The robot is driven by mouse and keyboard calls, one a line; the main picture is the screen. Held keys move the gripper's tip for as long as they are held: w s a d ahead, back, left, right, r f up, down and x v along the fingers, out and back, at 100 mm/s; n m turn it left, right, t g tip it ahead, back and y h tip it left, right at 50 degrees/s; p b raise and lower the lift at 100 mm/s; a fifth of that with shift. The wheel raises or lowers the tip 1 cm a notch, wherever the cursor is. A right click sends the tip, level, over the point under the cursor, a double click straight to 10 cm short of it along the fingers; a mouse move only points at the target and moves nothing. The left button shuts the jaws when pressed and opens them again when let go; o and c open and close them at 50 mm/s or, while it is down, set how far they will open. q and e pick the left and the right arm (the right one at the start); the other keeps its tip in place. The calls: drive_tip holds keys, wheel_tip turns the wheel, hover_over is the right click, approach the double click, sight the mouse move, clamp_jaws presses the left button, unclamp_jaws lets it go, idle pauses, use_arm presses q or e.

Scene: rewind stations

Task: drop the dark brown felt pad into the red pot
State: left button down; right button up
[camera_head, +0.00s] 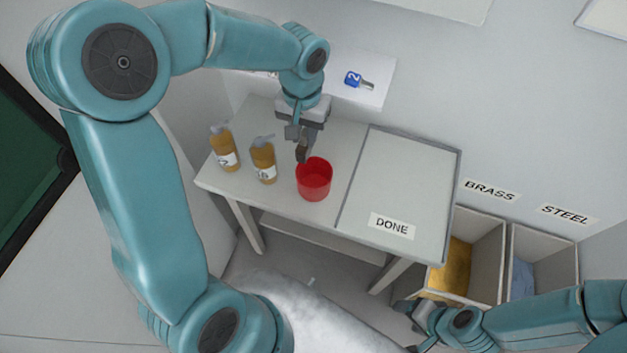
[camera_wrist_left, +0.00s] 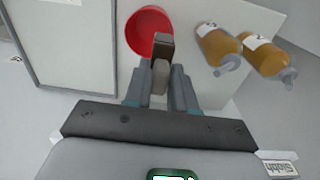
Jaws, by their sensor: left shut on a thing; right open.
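The red pot (camera_head: 314,186) stands upright on the light table near its front edge; its rim also shows in the left wrist view (camera_wrist_left: 143,32). My left gripper (camera_head: 304,142) is shut on the dark brown felt pad (camera_head: 301,155). The pad hangs at the pot's back left rim in the head view. In the left wrist view the pad (camera_wrist_left: 163,44) overlaps the pot's right side; I cannot tell whether it touches the pot. The pad's upper end is hidden between the fingers. My right gripper (camera_head: 412,325) is open and empty, low at the right, away from the table.
Two amber bottles (camera_head: 224,150) (camera_head: 264,164) stand left of the pot, close to it. A tray area marked DONE (camera_head: 400,180) lies clear on the right. BRASS and STEEL bins (camera_head: 485,262) stand further right. A shelf (camera_head: 375,72) with a blue tag is behind.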

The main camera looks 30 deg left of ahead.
sight(306, 146)
use_arm(q)
drive_tip(key=f, duration=0.1)
drive_tip(key=f+b, duration=0.1)
drive_tip(key=f, duration=0.1)
drive_tip(key=f+b, duration=0.1)
drive_tip(key=shift+w+d+f, duration=0.15)
drive_tip(key=shift+w+d, duration=0.05)
drive_tip(key=shift+w, duration=0.15)
drive_tip(key=shift+s+f+b, duration=0.15)
drive_tip(key=shift+s+b, duration=0.05)
drive_tip(key=shift+b, duration=0.15)
drive_tip(key=shift+s+a, duration=0.1)
drive_tip(key=shift+a, duration=0.05)
drive_tip(key=c, duration=0.9)
unclamp_jaws()
drive_tip(key=shift+w, duration=0.2)
drive_tip(key=shift+o, duration=0.2)
drive_tip(key=shift+s, duration=0.15)
drive_tip(key=shift+r, duration=0.3)
wheel_tip(306, 146, up, 16)
